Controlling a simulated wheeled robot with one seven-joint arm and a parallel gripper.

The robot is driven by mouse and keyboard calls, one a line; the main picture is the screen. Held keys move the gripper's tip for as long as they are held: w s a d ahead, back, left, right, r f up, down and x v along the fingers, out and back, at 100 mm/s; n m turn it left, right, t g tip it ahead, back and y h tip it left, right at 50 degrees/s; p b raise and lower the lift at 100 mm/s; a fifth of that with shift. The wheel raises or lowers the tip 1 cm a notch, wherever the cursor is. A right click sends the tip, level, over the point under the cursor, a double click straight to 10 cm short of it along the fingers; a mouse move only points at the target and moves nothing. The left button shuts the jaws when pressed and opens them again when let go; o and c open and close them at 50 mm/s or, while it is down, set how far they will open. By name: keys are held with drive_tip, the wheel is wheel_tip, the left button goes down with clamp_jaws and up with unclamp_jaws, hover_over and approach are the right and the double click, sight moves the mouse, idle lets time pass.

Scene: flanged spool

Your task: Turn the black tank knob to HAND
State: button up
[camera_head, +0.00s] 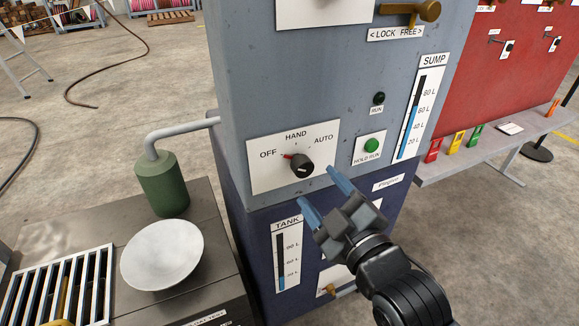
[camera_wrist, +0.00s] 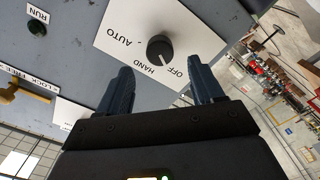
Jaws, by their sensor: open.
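The black tank knob (camera_head: 301,166) sits on a white plate with OFF, HAND and AUTO around it, on the grey cabinet front. A red mark beside the knob lies toward OFF, and in the wrist view the knob's (camera_wrist: 160,47) white line points to the OFF side. My gripper (camera_head: 325,190) is open and empty, just below and right of the knob in the head view. In the wrist view its fingers (camera_wrist: 160,75) are spread, with the knob ahead between their tips. They appear apart from it.
A green HOLD RUN button (camera_head: 372,146) is right of the knob plate, with a dark RUN lamp (camera_head: 379,98) above it. A brass lever (camera_head: 412,11) sticks out higher up. A green cylinder (camera_head: 162,184) with a grey pipe and a white dish (camera_head: 162,254) stand at left.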

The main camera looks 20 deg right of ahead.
sight(306, 171)
drive_tip(key=w+p, duration=0.1)
drive_tip(key=w, duration=0.6)
drive_tip(key=shift+w, duration=0.15)
drive_tip(key=c, duration=1.1)
